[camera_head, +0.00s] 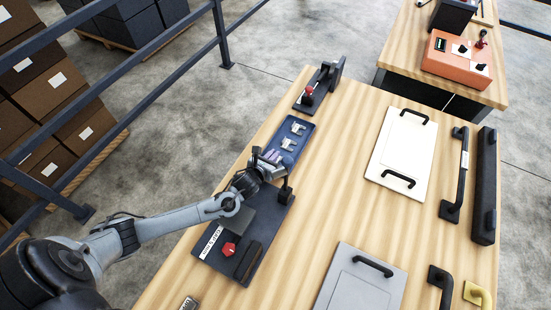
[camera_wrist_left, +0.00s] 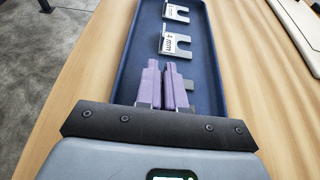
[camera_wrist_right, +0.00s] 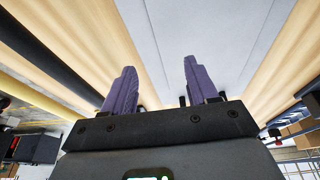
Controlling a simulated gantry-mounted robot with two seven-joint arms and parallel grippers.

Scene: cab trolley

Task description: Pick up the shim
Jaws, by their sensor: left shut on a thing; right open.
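A blue tray (camera_head: 306,133) lies on the wooden table and holds flat grey metal shims. One slotted shim (camera_head: 298,128) and a nearer one (camera_head: 289,144) lie in it, apart from my gripper. In the left wrist view the nearer of these shims (camera_wrist_left: 175,43) is marked "4 mm". My left gripper (camera_head: 272,156) is over the tray's near part, its purple fingers shut on another shim. Grey edges of that held shim (camera_wrist_left: 188,85) show beside the fingers, which hide most of it. My right gripper (camera_wrist_right: 160,68) is open and empty, and is outside the head view.
A dark fixture with a red knob (camera_head: 229,249) stands on the near side of the tray. A dark clamp with a red ball (camera_head: 308,90) stands beyond it. A white panel with handles (camera_head: 402,150) lies to the right. Bare tabletop lies between tray and panel.

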